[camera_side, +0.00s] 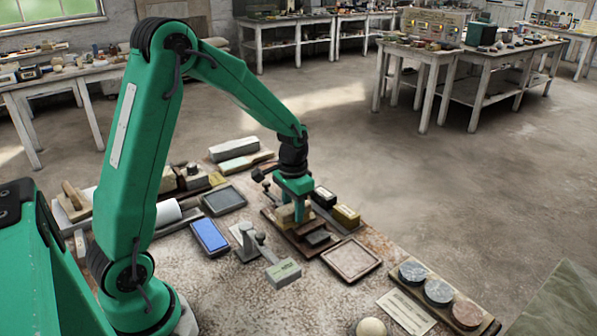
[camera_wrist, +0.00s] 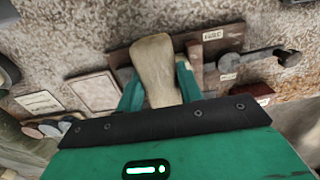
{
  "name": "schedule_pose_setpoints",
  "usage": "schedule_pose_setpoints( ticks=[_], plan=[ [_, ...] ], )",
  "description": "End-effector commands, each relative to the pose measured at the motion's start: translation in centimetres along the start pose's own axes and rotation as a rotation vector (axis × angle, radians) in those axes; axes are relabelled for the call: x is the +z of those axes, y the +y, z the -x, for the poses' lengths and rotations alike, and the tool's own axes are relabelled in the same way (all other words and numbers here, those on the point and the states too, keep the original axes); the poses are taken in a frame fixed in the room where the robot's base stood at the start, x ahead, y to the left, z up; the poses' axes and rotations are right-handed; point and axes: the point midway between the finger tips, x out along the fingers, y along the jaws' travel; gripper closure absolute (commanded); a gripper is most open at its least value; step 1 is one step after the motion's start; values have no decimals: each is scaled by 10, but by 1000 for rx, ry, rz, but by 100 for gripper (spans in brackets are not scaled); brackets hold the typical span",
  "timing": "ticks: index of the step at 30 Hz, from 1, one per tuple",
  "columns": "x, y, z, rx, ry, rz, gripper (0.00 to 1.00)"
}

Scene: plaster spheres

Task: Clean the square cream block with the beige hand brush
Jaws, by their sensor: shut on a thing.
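My gripper (camera_side: 294,217) points down over a brown wooden rack (camera_side: 276,216) near the middle of the bench. It is shut on a beige, rounded piece that looks like the beige hand brush (camera_wrist: 153,65). In the wrist view the piece stands between the two green fingers of my gripper (camera_wrist: 160,88). In the side view only a small tan part of the brush (camera_side: 286,213) shows beside the fingers. Its bristles are hidden. I cannot single out the square cream block with certainty; pale oblong blocks (camera_side: 240,161) lie at the back of the bench.
A shallow square tray (camera_side: 350,260) lies right of the rack. A holder with several round discs (camera_side: 438,291) and a pale sphere (camera_side: 371,327) are at front right. A blue pad (camera_side: 210,237) and a labelled grey block (camera_side: 283,272) lie left and in front. Bare bench shows between them.

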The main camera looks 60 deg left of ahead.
Motion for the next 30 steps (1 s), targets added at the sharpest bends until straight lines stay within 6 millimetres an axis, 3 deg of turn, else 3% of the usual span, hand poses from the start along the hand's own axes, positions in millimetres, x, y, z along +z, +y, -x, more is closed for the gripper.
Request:
schedule_pose_setpoints(
  ticks=[30],
  plan=[
    [-35, 0, 1, 0, 1, -1, 82]
  ],
)
